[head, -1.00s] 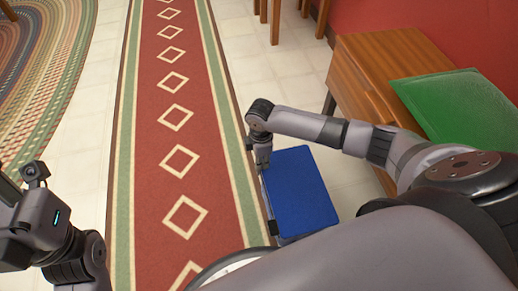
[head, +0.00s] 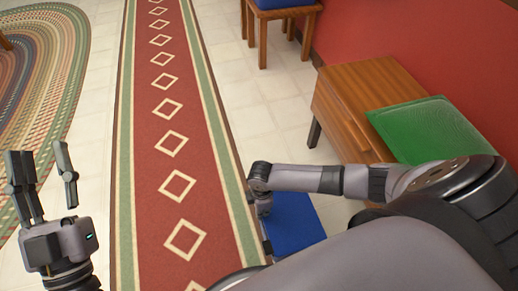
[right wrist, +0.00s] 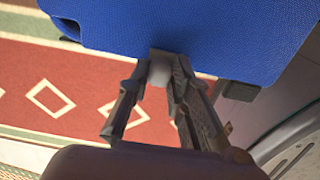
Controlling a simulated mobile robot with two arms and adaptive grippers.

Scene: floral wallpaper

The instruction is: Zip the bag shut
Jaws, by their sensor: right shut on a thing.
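The blue bag (head: 293,225) lies low at the right edge of the runner, partly hidden by my right arm. Its blue textured face (right wrist: 190,25) fills the top of the right wrist view. My right gripper (head: 264,208) is at the bag's left side, its fingers hidden there in the head view. In the right wrist view its fingers (right wrist: 158,85) are shut on a small pale grey block (right wrist: 158,72) at the bag's edge, which looks like the zip pull. The zip line is hidden. My left gripper (head: 45,165) is open and empty, fingers upward, over the floor at the left.
A wooden bench (head: 350,105) with a green cushion (head: 428,130) stands along the red wall at the right. A wooden stool (head: 280,25) is behind it. The red runner (head: 175,130) and a braided rug (head: 40,75) lie flat, with clear tiles around.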

